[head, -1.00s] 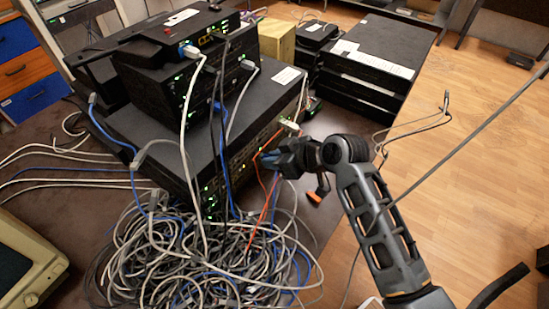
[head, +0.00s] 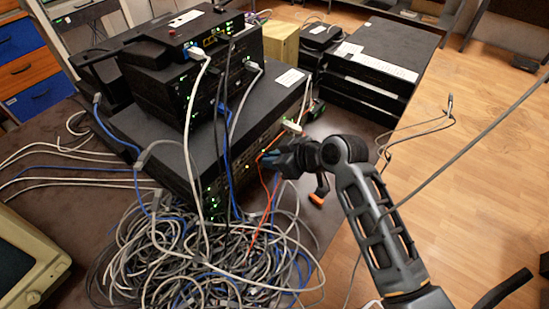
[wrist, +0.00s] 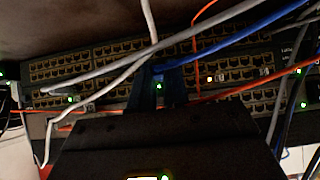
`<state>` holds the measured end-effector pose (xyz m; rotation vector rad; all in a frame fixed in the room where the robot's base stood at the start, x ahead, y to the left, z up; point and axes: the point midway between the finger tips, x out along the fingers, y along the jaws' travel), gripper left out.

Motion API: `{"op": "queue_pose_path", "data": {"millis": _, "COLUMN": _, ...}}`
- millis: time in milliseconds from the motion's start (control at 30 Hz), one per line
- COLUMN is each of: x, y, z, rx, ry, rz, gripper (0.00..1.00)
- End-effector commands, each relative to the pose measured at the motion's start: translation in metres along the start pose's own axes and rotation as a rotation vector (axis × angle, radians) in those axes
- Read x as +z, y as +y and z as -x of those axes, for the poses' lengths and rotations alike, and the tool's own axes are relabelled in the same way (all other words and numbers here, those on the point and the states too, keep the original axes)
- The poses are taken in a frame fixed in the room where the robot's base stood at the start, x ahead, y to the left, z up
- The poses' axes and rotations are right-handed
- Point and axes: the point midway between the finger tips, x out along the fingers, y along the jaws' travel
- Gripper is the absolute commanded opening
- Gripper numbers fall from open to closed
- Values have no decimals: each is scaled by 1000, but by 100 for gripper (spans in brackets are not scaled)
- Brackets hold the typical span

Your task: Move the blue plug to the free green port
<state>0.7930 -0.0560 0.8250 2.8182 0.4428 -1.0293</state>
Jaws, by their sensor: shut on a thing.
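My gripper (head: 278,160) is at the front panel of the large black switch (head: 260,150), low on the stack. In the wrist view the gripper (wrist: 158,95) points at the rows of ports on the switch (wrist: 110,62). It is shut on the blue plug, which is mostly hidden between the dark fingers. A blue cable (wrist: 230,46) runs from the fingers to the upper right. I cannot tell whether the plug is in a port or just in front of one, nor which port is the free green one.
Grey cables (wrist: 105,84) and an orange cable (wrist: 255,84) cross the panel close to the fingers. A large cable tangle (head: 200,265) lies below the switch. Another black stack (head: 370,65) stands at the back right.

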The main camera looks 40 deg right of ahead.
Motion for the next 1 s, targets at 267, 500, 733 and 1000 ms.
{"op": "queue_pose_path", "data": {"millis": 267, "x": -1, "y": 0, "z": -1, "rx": 0, "ry": 0, "rz": 0, "gripper": 0}}
{"op": "queue_pose_path", "data": {"millis": 500, "x": -3, "y": 0, "z": -4, "rx": 0, "ry": 0, "rz": 1, "gripper": 0}}
{"op": "queue_pose_path", "data": {"millis": 733, "x": -4, "y": 0, "z": -5, "rx": 0, "ry": 0, "rz": 1, "gripper": 25}}
{"op": "queue_pose_path", "data": {"millis": 1000, "x": -4, "y": 0, "z": -5, "rx": 0, "ry": 0, "rz": 0, "gripper": 45}}
